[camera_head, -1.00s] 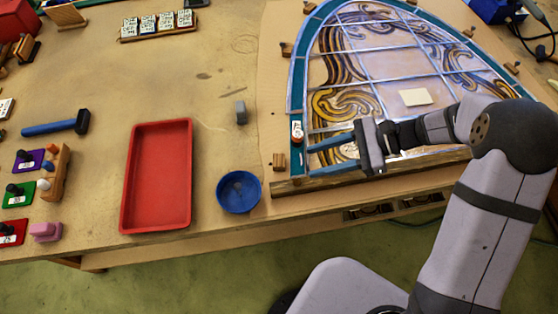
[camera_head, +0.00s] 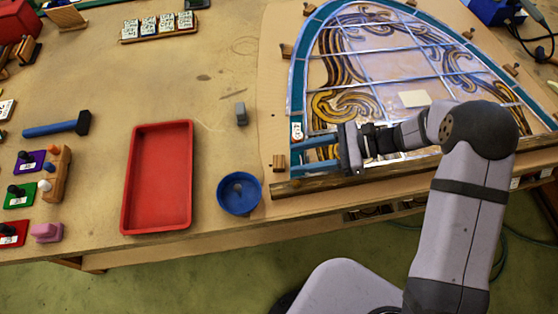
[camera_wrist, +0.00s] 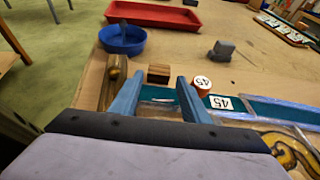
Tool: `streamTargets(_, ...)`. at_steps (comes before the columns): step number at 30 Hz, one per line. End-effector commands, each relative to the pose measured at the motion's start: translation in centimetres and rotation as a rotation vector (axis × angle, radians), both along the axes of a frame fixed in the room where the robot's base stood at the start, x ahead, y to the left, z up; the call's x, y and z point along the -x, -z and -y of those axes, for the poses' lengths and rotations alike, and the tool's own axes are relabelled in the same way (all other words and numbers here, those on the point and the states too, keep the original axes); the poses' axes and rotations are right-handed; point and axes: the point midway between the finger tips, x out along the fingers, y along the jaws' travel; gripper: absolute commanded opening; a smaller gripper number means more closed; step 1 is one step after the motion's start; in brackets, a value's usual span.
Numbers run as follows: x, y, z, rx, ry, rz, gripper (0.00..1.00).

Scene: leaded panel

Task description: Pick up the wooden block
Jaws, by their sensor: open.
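The wooden block (camera_head: 279,161) is a small brown striped block on the board, left of the leaded panel's lower left corner. In the wrist view the block (camera_wrist: 158,73) lies just beyond my fingertips, roughly between their lines. My gripper (camera_head: 291,156) has two blue fingers pointing left at the block. In the wrist view the gripper (camera_wrist: 160,80) is open and empty, with a gap between its fingers. I cannot tell whether a fingertip touches the block.
A wooden strip (camera_head: 330,183) runs along the panel's (camera_head: 400,75) lower edge. A blue bowl (camera_head: 240,208), a red tray (camera_head: 130,190) and a grey block (camera_head: 241,114) lie to the left.

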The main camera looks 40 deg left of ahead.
Motion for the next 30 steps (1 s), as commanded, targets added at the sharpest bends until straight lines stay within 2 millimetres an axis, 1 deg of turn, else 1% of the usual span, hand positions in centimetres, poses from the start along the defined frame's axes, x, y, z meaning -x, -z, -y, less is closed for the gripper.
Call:
streamTargets(4, 1.1, 0.3, -1.3, 0.003, -0.003, -0.004, 0.42)
streamTargets(10, 2.3, 1.3, -3.0, 0.002, -0.002, -0.002, 0.42)
streamTargets(14, 2.6, 1.8, -3.5, 0.002, -0.001, -0.002, 0.42)
streamTargets(20, 2.6, 1.9, -3.6, 0.002, -0.001, -0.001, 0.42)
streamTargets(21, 2.6, 1.8, -3.6, 0.002, -0.001, -0.001, 0.4)
streamTargets(23, 2.6, 1.8, -3.6, 0.002, -0.001, -0.001, 0.25)
streamTargets(24, 2.6, 1.8, -3.5, 0.002, -0.001, -0.001, 0.16)
streamTargets(25, 2.6, 1.8, -3.5, 0.002, -0.001, -0.001, 0.11)
streamTargets(30, 2.6, 1.8, -3.5, 0.002, -0.001, -0.001, 0.11)
